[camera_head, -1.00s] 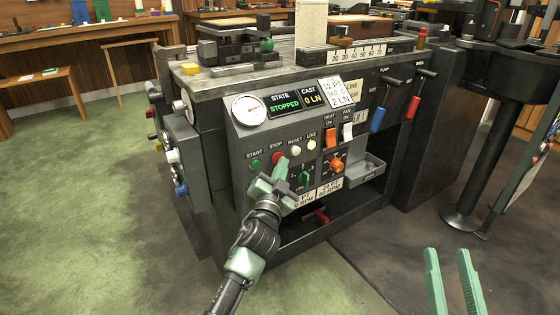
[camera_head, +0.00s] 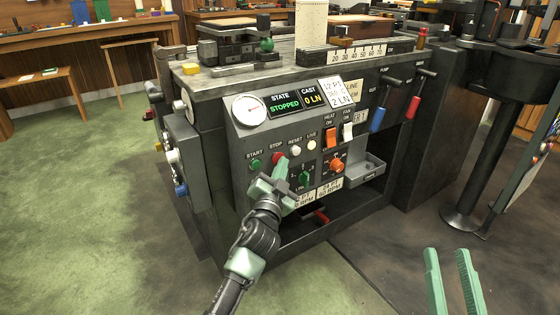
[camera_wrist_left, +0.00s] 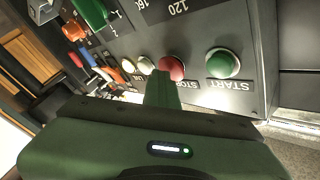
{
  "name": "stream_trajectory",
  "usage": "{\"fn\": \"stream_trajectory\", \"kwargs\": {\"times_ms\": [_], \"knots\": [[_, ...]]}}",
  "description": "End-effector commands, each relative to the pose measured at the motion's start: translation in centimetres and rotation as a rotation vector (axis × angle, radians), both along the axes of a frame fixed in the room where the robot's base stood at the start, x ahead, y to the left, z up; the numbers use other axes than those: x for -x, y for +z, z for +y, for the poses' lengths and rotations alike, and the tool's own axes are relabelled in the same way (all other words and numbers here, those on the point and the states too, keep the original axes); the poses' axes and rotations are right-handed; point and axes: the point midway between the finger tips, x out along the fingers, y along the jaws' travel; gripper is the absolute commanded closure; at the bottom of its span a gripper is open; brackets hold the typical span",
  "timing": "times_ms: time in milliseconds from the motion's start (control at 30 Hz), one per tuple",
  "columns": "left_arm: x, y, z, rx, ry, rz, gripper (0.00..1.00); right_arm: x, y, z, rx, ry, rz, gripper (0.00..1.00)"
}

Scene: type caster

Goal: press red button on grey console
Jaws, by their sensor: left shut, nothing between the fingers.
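The red button (camera_head: 277,158) sits under the STOP label on the sloped front of the grey console (camera_head: 241,146), between the green START button (camera_head: 255,164) and a white RESET button. My left gripper (camera_head: 280,167) is shut and empty, with its tips at the red button's lower edge; I cannot tell whether they touch it. In the left wrist view the red button (camera_wrist_left: 171,68) shows just beyond the shut fingers (camera_wrist_left: 163,88), which hide its near side. My right gripper (camera_head: 447,258) is at the bottom right, fingers apart, empty, far from the console.
Around the button are the RESET button (camera_head: 295,150), an orange knob (camera_head: 337,165), a green knob (camera_head: 304,178) and a gauge (camera_head: 249,109). The display reads STOPPED. A grey tray (camera_head: 367,172) juts out at the right. Green floor lies open at the left.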

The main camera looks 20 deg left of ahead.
Motion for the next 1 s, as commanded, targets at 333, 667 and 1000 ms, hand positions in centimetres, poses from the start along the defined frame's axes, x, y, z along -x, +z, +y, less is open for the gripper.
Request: {"fn": "stream_trajectory", "kwargs": {"times_ms": [333, 667, 1000], "knots": [[-0.01, -0.01, 0.09, -0.001, 0.002, 0.000, 1.00, 0.00, -0.02, 0.01, 0.000, 0.000, 0.001, 0.64], [-0.46, 0.07, 0.72, -0.001, 0.002, 0.000, 1.00, -0.10, -0.21, 0.03, 0.004, 0.000, 0.014, 0.64], [-0.59, 0.06, 0.99, 0.000, 0.005, 0.000, 1.00, -0.13, -0.46, -0.03, 0.007, -0.001, 0.023, 0.64]]}}
